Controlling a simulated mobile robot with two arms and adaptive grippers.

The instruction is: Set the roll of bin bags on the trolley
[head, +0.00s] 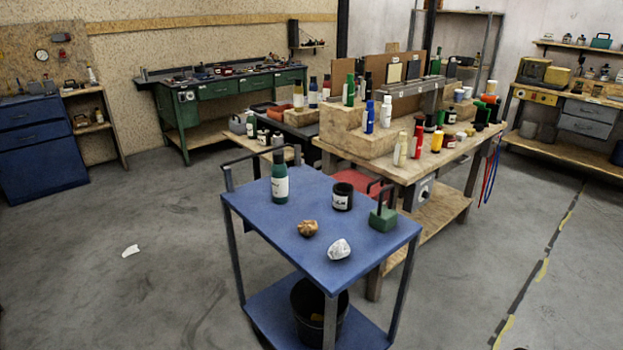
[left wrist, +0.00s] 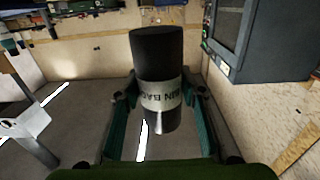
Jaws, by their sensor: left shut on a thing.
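The roll of bin bags (left wrist: 157,60) is a black cylinder with a pale label band reading "BIN BAG", its last letters cut off by the curve. It shows in the left wrist view, slightly tilted. My left gripper (left wrist: 160,98) is shut on it, with a finger on either side. The trolley (head: 265,203) is in the middle of the head view, with a blue top and a lower blue shelf. Neither gripper shows in the head view, and my right gripper is not seen.
On the trolley top stand a dark green bottle (head: 280,180), a black labelled tin (head: 343,197), a green block with a handle (head: 383,216), a brown crumpled lump (head: 307,229) and a white crumpled lump (head: 339,249). The front left of the top is bare. A black bucket (head: 318,312) stands below.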

